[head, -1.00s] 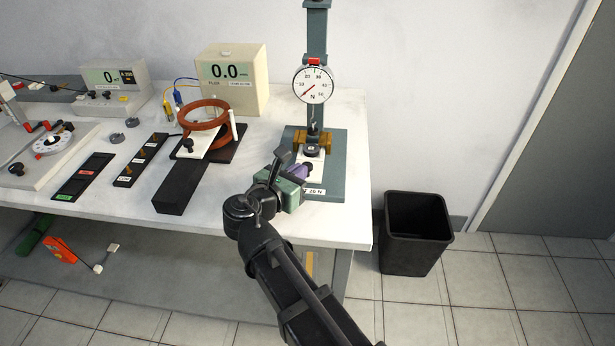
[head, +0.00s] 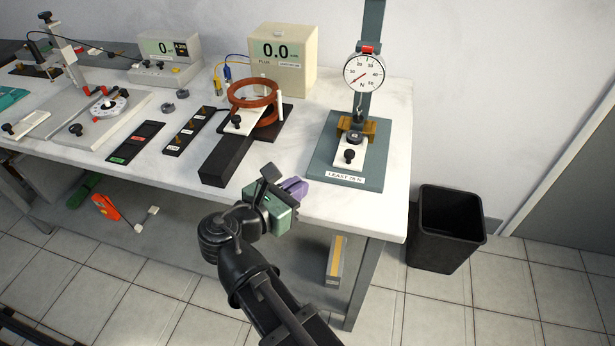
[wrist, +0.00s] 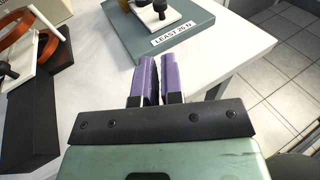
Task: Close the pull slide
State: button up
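The pull stand (head: 376,177) is a grey-blue base with a column and a round N dial (head: 364,72) at the right end of the bench. I take its white plate with a black knob to be the pull slide (head: 349,154). My gripper (head: 296,187) is left of and nearer than the stand, at the bench's front edge. Its purple fingers (wrist: 160,75) are together with a thin gap, holding nothing.
A copper coil (head: 252,94) with a black block (head: 228,160) and another white knobbed plate stands left of the pull stand. Switch strips and meters are further left. A black bin (head: 450,228) stands right of the bench. Bench surface between block and stand is clear.

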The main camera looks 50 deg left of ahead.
jog(key=o, duration=0.7)
jog(key=w+r+h+p, duration=0.1)
jog(key=w+r+p, duration=0.2)
jog(key=p, duration=0.1)
jog(key=w+d+r+m+h+p, duration=0.1)
jog(key=w+r+p, duration=0.2)
jog(key=w+r, duration=0.1)
jog(key=w+d+r+m+g+h+p, duration=0.1)
jog(key=w+r+p, duration=0.2)
jog(key=p, duration=0.1)
jog(key=shift+w+r+p, duration=0.2)
jog(key=shift+w+p, duration=0.05)
jog(key=shift+p, duration=0.1)
jog(key=shift+o, duration=0.4)
jog(key=w+d+r+m+g+h+p, duration=0.1)
jog(key=w+r+m+g+h+p, duration=0.1)
jog(key=w+g+p, duration=0.4)
jog(key=w+r+p, duration=0.1)
jog(key=w+p, duration=0.2)
jog(key=p, duration=0.1)
jog(key=shift+w+d+m, duration=0.2)
jog(key=shift+w+m, duration=0.1)
jog(key=shift+m, duration=0.1)
jog(key=n+g+y+p, duration=0.1)
jog(key=g+y+p, duration=0.15)
jog(key=g, duration=0.65)
send_over(350, 151)
notch_tip(350, 151, down, 4)
jog(key=shift+d+y, duration=0.1)
jog(key=shift+y, duration=0.25)
